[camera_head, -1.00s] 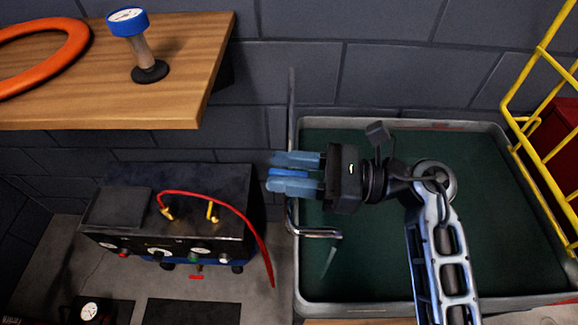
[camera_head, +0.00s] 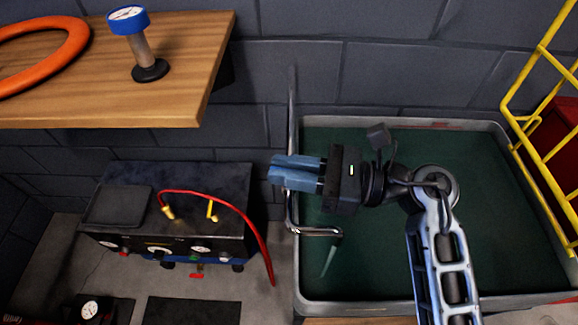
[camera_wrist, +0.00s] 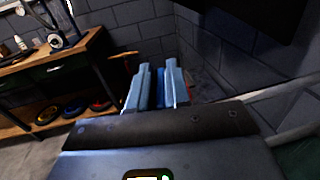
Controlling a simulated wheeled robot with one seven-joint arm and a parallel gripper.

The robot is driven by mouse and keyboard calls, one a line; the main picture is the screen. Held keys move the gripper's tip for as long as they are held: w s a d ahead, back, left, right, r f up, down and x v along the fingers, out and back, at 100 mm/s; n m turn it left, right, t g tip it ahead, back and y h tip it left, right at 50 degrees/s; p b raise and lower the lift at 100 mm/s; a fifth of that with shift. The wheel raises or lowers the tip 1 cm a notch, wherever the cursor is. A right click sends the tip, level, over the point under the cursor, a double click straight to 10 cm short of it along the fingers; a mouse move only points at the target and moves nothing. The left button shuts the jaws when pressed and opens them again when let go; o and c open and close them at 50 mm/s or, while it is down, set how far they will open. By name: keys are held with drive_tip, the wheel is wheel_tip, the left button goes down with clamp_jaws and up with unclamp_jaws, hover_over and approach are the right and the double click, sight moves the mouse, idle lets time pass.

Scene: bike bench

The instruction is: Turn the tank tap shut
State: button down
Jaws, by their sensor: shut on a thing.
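The tank (camera_head: 299,270) is a grey-rimmed tub with dark green water, at the right in the head view. The tap's chrome pipe (camera_head: 291,115) rises along its left rim and bends into a spout (camera_head: 318,232) over the water. A pale greenish streak (camera_head: 329,259), apparently running water, hangs below the spout. My gripper (camera_head: 272,168) reaches left across the pipe, its blue fingers closed in on the tap's handle, which they hide in the head view. The wrist view shows the fingers (camera_wrist: 159,68) close together with a darker blue piece (camera_wrist: 160,88) between them.
A wooden shelf (camera_head: 190,75) with a blue-topped gauge (camera_head: 128,20) and an orange ring (camera_head: 80,50) is at upper left. A dark machine (camera_head: 235,200) with a red hose (camera_head: 262,240) stands left of the tank. A yellow rack (camera_head: 540,50) stands at right.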

drive_tip(key=m+t+h, duration=0.1)
drive_tip(key=m+t, duration=0.1)
drive_tip(key=m+t+h+p, duration=0.1)
drive_tip(key=t, duration=0.2)
drive_tip(key=shift+s+r+m, duration=0.1)
drive_tip(key=shift+s+m, duration=0.05)
drive_tip(key=shift+m, duration=0.25)
drive_tip(key=m+t+h+p, duration=0.3)
drive_tip(key=t, duration=0.1)
drive_tip(key=shift+m+t+h+p, duration=0.3)
drive_tip(key=shift+t+h+p, duration=0.05)
drive_tip(key=shift+t+h, duration=0.05)
drive_tip(key=shift+d+m+t+h+p, duration=0.1)
drive_tip(key=shift+m+t+h+p, duration=0.25)
drive_tip(key=shift+m+t+h, duration=0.8)
drive_tip(key=shift+m+t+h+p, duration=0.4)
drive_tip(key=shift+m+h, duration=0.45)
drive_tip(key=shift+h, duration=0.7)
drive_tip(key=shift+m+t+h, duration=0.55)
drive_tip(key=shift+m+h, duration=0.75)
drive_tip(key=shift+h, duration=0.6)
drive_tip(key=shift+m+h, duration=0.8)
drive_tip(key=shift+h, duration=0.5)
drive_tip(key=c, duration=1.2)
unclamp_jaws()
drive_tip(key=shift+o, duration=0.2)
